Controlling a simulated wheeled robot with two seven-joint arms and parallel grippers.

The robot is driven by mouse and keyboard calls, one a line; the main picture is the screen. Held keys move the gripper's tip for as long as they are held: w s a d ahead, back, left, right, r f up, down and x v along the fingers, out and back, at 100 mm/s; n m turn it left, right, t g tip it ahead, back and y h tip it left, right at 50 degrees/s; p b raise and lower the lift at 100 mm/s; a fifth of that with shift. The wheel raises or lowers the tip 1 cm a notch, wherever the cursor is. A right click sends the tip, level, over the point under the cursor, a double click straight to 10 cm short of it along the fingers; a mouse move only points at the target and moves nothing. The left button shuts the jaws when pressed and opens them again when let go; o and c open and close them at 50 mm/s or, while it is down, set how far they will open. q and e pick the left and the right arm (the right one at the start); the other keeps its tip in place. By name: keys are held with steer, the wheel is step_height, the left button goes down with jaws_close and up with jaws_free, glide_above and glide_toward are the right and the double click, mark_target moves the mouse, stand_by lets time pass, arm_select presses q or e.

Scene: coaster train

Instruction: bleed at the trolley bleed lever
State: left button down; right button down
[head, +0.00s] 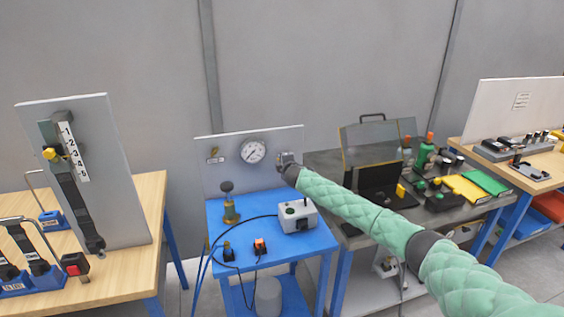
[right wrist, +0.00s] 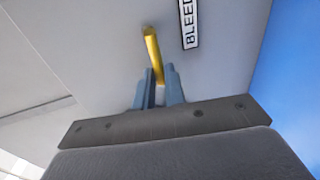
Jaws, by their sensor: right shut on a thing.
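The bleed lever (right wrist: 151,45) is a short yellow bar on a grey-white panel, beside a label reading BLEED (right wrist: 188,22) in the right wrist view. My right gripper (right wrist: 158,82) is shut on the lever, whose far end sticks out beyond the two fingers. In the head view my right gripper (head: 284,159) is at the right part of the upright panel (head: 225,172) on the blue trolley (head: 262,257), right of the round gauge (head: 253,151). The lever is hidden there by the gripper. My left gripper is not in view.
The trolley top holds a brass fitting with a dark knob (head: 230,203), a grey box (head: 297,217) and cabled connectors. A wooden bench (head: 130,270) with a strap board stands left. A grey table (head: 440,222) with a dark case (head: 380,185) and green bottles stands right.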

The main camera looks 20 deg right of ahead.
steer(key=shift+f, duration=0.1)
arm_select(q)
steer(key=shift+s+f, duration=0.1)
arm_select(e)
steer(key=c, duration=1.5)
jaws_free()
steer(key=shift+o, duration=0.2)
steer(key=shift+s, duration=0.15)
